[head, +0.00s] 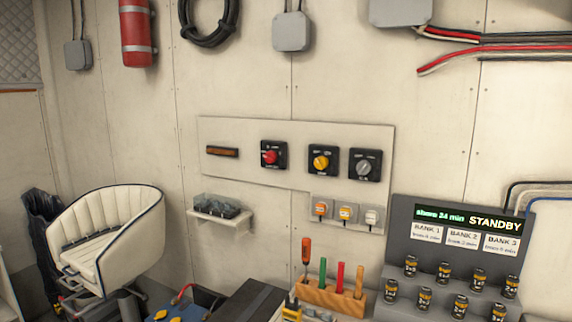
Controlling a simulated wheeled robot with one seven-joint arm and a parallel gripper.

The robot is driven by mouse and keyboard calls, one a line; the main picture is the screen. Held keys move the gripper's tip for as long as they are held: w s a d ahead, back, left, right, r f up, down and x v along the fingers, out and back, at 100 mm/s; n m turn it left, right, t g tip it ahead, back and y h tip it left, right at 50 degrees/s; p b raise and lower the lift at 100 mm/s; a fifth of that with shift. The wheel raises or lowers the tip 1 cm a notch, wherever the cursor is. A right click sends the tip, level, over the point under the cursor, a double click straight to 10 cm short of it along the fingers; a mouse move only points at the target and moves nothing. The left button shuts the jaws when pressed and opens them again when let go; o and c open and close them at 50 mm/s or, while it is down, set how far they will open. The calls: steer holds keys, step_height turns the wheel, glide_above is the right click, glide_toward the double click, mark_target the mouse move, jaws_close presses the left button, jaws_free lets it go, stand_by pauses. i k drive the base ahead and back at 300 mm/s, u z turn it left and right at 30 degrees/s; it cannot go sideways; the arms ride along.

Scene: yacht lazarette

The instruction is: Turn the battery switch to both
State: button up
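A pale panel (225,130) on the wall carries three black square rotary switches. The left one has a red knob (269,157), the middle one a yellow knob (321,162), and the right one a grey knob (365,168). Their markings are too small to read, so I cannot tell which is the battery switch or which position each knob points to. No hand or tool touches the switches. My gripper is not in view.
Below the panel are a small shelf (220,222) with a clear box and a plate of small switches (344,212). A wooden tool rack (331,297) and a STANDBY display (495,227) with several batteries stand at lower right. A white seat (110,235) is at left.

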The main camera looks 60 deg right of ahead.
mark_target(270, 156)
steer(key=z, duration=0.8)
steer(key=i, duration=0.25)
